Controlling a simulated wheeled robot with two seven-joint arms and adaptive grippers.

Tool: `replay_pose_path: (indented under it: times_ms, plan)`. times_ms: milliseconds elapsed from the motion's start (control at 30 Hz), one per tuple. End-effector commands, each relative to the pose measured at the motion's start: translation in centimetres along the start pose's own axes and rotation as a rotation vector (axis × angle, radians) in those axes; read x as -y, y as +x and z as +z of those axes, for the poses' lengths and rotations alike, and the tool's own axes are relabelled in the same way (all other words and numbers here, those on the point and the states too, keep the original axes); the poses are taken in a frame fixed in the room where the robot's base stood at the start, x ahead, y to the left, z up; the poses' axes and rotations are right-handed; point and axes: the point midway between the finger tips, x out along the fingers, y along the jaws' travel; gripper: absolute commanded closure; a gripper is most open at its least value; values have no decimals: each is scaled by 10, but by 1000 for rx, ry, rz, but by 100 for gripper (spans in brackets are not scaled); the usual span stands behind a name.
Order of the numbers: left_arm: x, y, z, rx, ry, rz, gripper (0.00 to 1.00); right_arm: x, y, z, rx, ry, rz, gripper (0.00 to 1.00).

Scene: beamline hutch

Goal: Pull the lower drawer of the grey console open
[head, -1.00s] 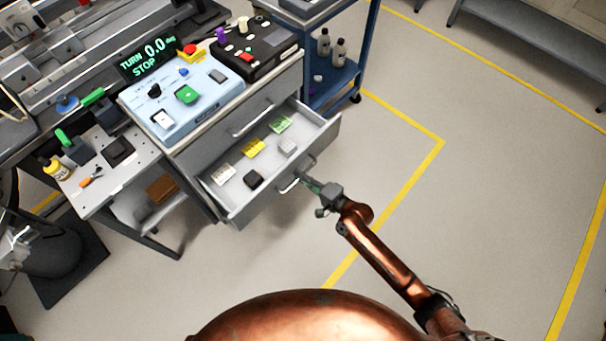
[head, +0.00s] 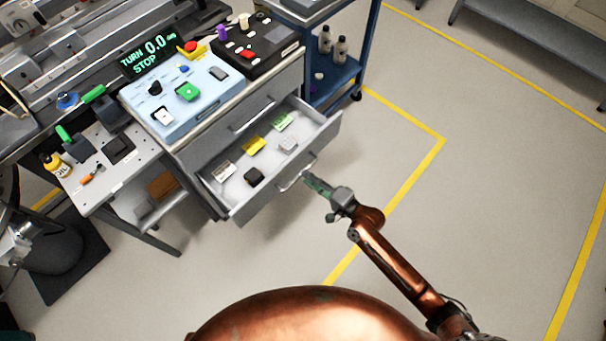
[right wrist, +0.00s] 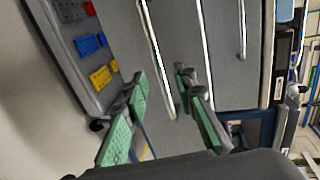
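The grey console (head: 205,215) stands at upper left. Its lower drawer (head: 235,218) is pulled well out, showing small items inside. The drawer's bar handle (head: 297,175) is on its front. My right gripper (head: 310,184) is just right of this handle, apart from it and empty. In the right wrist view, its green-padded fingers (right wrist: 160,76) are spread, with a pale bar (right wrist: 156,60) beyond the gap between them. The upper drawer (head: 255,112) is shut. My left gripper is not in view.
A control box (head: 180,105) and a black panel (head: 262,52) sit on the console. A blue cart (head: 345,75) with bottles stands behind it. A side table (head: 110,190) is at left. The floor right of the drawer is clear, with yellow lines.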

Motion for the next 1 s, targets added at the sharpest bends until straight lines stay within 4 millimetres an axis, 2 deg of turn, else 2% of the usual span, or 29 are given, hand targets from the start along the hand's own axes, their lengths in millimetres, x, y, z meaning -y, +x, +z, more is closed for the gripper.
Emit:
replay_pose_path:
  times_ms: [33,200,400,567,1000]
  plan:
    - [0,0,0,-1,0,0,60,-1,-13,0,0,-1,2,75]
    - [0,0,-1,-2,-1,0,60,-1,-47,0,1,-1,4,75]
    - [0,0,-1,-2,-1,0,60,0,-72,0,1,0,2,75]
    - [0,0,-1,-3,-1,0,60,0,-79,1,2,2,1,75]
    - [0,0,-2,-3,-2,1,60,0,-79,0,2,1,1,75]
